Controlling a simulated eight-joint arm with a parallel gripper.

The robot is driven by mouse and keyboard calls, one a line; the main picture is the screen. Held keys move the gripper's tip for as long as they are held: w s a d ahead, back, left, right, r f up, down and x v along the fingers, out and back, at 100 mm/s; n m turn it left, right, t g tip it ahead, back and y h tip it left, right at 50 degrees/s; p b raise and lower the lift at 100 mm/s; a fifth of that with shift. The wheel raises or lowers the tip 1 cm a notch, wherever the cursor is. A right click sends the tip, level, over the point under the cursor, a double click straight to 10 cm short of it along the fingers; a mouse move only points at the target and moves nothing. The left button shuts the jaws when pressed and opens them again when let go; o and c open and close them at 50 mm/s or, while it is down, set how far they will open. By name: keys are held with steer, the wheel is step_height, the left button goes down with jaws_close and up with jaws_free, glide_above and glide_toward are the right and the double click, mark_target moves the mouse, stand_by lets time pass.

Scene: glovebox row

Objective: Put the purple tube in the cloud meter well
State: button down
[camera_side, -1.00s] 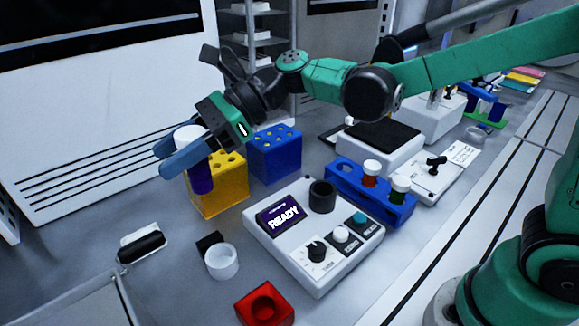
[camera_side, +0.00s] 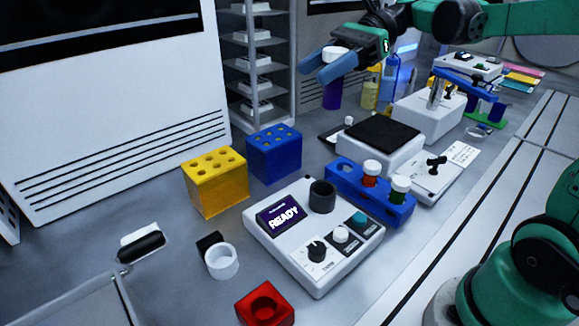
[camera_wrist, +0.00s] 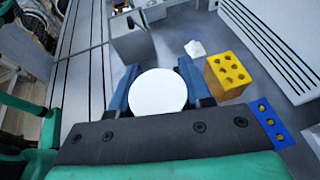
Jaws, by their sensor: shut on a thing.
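My gripper (camera_side: 328,66) is shut on the purple tube (camera_side: 332,94), which hangs upright below the blue fingers with its white cap up. In the wrist view the white cap (camera_wrist: 158,92) sits between the two fingers and hides the tube's body. The cloud meter (camera_side: 290,262) is a white box with a dark screen reading READY, a knob and buttons. Its well (camera_side: 322,196) is a black round cup on the top back, and looks empty. The tube is held high, above and behind the meter in the side view, clear of the well.
A blue rack (camera_side: 345,180) beside the meter holds a red tube (camera_side: 371,172) and a green tube (camera_side: 399,188). Yellow (camera_side: 220,195) and blue (camera_side: 274,160) hole blocks stand behind.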

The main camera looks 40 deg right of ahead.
step_height(320, 180, down, 19)
steer(key=shift+f, duration=0.1)
stand_by(0.5)
steer(key=shift+f, duration=0.15)
steer(key=shift+c, duration=1.9)
jaws_free()
